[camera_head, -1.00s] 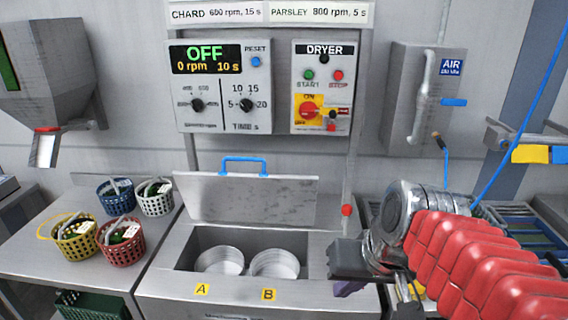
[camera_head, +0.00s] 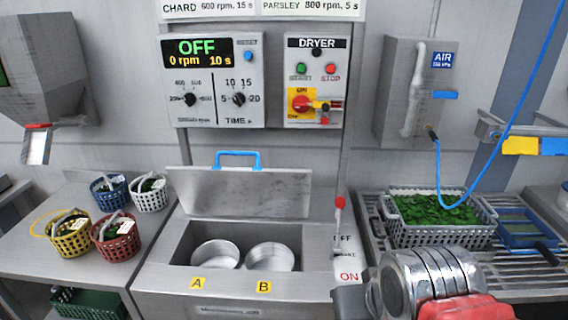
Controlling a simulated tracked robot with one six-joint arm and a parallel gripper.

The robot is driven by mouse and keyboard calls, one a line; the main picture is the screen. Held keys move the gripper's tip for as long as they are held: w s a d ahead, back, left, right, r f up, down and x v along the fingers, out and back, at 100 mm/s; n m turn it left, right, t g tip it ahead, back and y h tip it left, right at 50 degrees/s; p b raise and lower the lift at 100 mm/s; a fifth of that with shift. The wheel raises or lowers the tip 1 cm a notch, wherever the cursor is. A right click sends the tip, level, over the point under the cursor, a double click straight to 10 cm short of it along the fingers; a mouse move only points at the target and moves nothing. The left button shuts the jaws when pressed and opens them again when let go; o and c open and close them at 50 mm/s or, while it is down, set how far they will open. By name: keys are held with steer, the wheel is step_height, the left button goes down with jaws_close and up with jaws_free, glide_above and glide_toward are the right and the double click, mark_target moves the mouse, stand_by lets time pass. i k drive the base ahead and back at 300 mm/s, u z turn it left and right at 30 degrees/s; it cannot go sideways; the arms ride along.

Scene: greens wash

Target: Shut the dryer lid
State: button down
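The dryer lid (camera_head: 250,194) is a grey metal panel standing raised at the back of the dryer opening. Its blue handle (camera_head: 237,154) is on the top edge. The dryer (camera_head: 225,290) is open below it, with two round white metal baskets (camera_head: 270,257) inside, behind yellow labels A and B. My gripper (camera_head: 350,300) shows only in part at the bottom right, right of the dryer's front. It is apart from the lid and handle. The fingertips are cut off or hidden, so its opening cannot be told.
A red-tipped lever (camera_head: 340,203) with an OFF/ON plate stands right of the opening. The control panel (camera_head: 212,81) hangs above the lid, reading OFF, 0 rpm. Several small baskets (camera_head: 115,238) stand left. A grey crate of greens (camera_head: 440,218) and blue hose (camera_head: 480,170) are right.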

mark_target(257, 191)
steer(key=k, duration=1.25)
steer(key=u, duration=0.75)
steer(key=i, duration=1.6)
steer(key=z, duration=0.25)
